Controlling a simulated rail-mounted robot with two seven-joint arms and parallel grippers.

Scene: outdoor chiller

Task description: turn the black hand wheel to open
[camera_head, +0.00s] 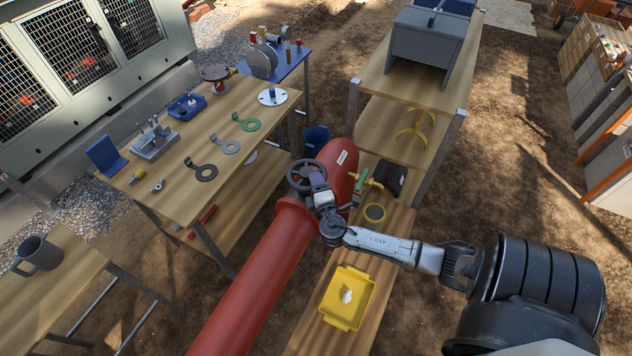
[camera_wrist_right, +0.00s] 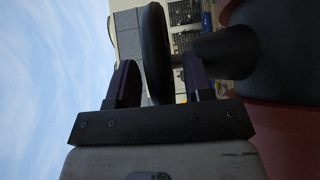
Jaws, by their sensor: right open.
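The black hand wheel (camera_head: 290,176) sits on top of the red pipe (camera_head: 262,262) in the head view. In the right wrist view its thick dark rim (camera_wrist_right: 156,50) rises between the two fingers, seen edge-on. My right gripper (camera_head: 318,182) is at the near right side of the wheel. It also shows in the right wrist view (camera_wrist_right: 159,82), open, with one finger on each side of the rim. Gaps show between the rim and the fingers. The fingertips are partly lost against the wheel in the head view. My left gripper is not in view.
A wooden bench (camera_head: 170,205) with flanges, gaskets and tools stands left of the pipe. A low wooden shelf to the right holds a yellow tray (camera_head: 338,318), a black box (camera_head: 391,178) and a brass valve fitting (camera_head: 366,178). A mug (camera_head: 38,253) stands at the far left.

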